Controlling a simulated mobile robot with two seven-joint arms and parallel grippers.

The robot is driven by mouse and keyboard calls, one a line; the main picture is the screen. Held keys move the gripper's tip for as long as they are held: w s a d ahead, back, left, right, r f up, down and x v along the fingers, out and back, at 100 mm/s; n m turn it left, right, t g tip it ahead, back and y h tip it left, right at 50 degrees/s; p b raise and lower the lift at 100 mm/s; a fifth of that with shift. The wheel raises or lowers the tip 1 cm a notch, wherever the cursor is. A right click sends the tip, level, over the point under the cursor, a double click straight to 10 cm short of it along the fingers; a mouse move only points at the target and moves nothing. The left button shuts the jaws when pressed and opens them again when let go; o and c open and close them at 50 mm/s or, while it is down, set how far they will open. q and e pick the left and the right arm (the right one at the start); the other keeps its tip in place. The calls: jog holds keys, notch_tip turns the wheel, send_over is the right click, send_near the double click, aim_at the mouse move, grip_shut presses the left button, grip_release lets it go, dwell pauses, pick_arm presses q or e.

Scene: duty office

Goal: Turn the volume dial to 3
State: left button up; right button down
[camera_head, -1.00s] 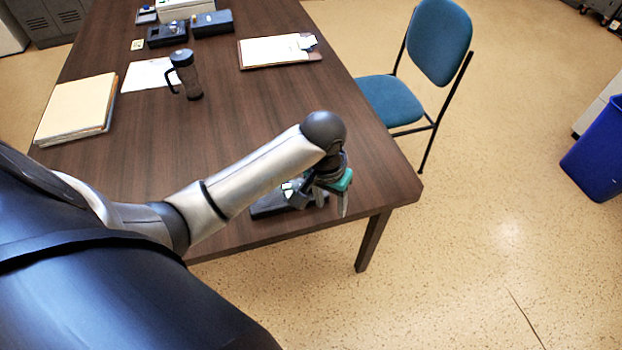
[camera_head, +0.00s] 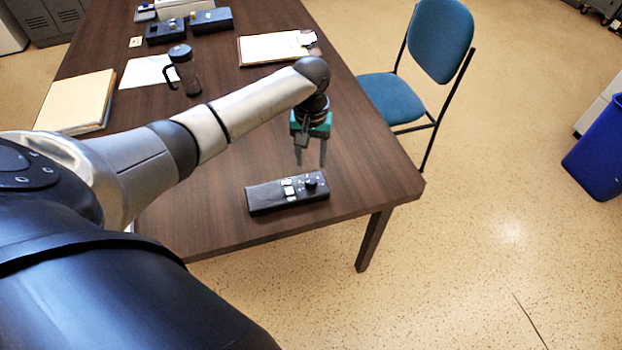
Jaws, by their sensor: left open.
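A black control box (camera_head: 268,198) lies near the front edge of the dark wooden table. A round black dial (camera_head: 311,181) stands on the right part of its top, with small light marks around it. White switches or labels (camera_head: 288,187) sit left of the dial. The number the dial points to is too small to read. My left gripper (camera_head: 311,164) points down with its two grey fingers apart and empty, above and just behind the dial, not touching it. My right gripper is not in view.
On the table (camera_head: 370,160) are a dark mug (camera_head: 187,72), a folder stack (camera_head: 75,103), a clipboard (camera_head: 270,50) and other dark boxes (camera_head: 166,33) at the back. A blue chair (camera_head: 390,98) stands at the right side. The table around the control box is clear.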

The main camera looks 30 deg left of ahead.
aim_at(311, 180)
pick_arm(q)
notch_tip(311, 180, down, 8)
jog(key=shift+r+b, duration=0.15)
jog(key=shift+b, duration=0.95)
jog(key=shift+c, duration=0.3)
grip_shut()
